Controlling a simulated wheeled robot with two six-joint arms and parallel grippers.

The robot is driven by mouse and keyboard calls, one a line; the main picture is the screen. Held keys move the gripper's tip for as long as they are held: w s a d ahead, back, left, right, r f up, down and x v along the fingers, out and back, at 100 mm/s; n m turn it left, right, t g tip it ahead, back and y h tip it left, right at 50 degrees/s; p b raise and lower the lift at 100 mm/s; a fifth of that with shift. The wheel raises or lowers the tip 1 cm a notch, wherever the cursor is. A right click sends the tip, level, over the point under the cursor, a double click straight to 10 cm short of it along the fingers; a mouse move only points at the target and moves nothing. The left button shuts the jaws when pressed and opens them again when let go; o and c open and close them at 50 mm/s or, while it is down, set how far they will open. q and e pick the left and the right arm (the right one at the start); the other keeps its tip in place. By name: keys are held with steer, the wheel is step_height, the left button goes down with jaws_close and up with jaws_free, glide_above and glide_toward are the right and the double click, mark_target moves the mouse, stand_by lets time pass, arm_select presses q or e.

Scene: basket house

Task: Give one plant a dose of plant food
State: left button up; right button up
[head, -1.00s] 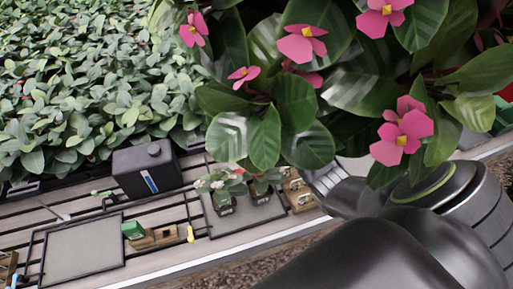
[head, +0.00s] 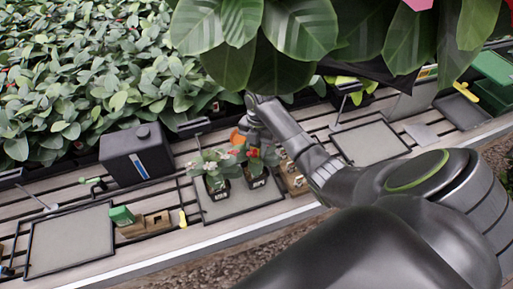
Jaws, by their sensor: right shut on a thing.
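Two small potted plants in dark pots stand side by side on a grey framed tray (head: 240,206). The left plant (head: 212,170) has pale flowers, and the right plant (head: 258,158) has red ones. My right gripper (head: 250,128) is just behind the right plant, its fingers mostly hidden by leaves. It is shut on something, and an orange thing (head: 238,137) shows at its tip. I cannot tell whether that touches the plants. A black box (head: 137,157) with a blue-and-white strip stands to the left. My left gripper is not in view.
Large leaves (head: 300,25) overhang the top of the view. Dense plants (head: 90,75) fill the back left. An empty grey tray (head: 70,240) lies at the left, beside a wooden block holder (head: 145,225). Another empty tray (head: 368,143) lies at the right.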

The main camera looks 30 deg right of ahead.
steer(key=shift+f+b, duration=0.3)
steer(key=shift+f, duration=0.15)
stand_by(0.9)
steer(key=shift+f+p, duration=0.1)
steer(key=shift+p, duration=0.2)
stand_by(1.3)
step_height(320, 180, up, 7)
steer(key=p, duration=0.7)
stand_by(0.4)
